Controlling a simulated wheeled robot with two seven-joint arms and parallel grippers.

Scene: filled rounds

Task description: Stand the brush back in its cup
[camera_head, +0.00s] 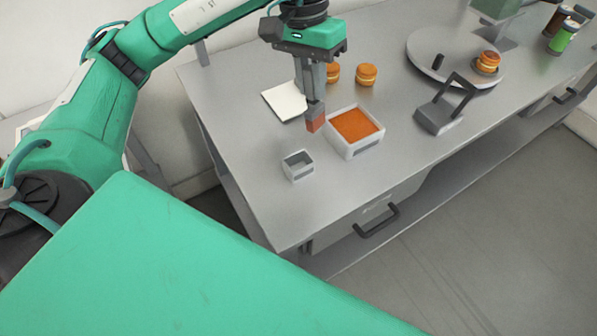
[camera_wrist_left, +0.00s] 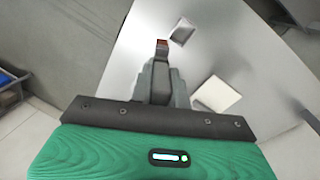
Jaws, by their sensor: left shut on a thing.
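My left gripper (camera_head: 314,98) points down over the table and is shut on the brush (camera_head: 316,122). The brush's red-brown end hangs below the fingers; the rest is hidden by them. The brush end appears beside the left corner of the white tray of orange filling (camera_head: 345,152); its exact height is unclear. The cup (camera_head: 298,172), a small pale square open box, stands nearer the front edge, below and left of the brush in the picture. It looks empty. In the left wrist view the brush end (camera_wrist_left: 162,42) shows beyond the fingers (camera_wrist_left: 160,68), with the cup (camera_wrist_left: 177,38) just right of it.
A white square (camera_head: 285,101) lies left of the gripper. Two orange-brown filled rounds (camera_head: 366,75) sit behind the tray. A grey stand (camera_head: 436,117) is to the right, before a round plate (camera_head: 425,48) with another round (camera_head: 487,63). Bottles (camera_head: 562,37) stand at far right.

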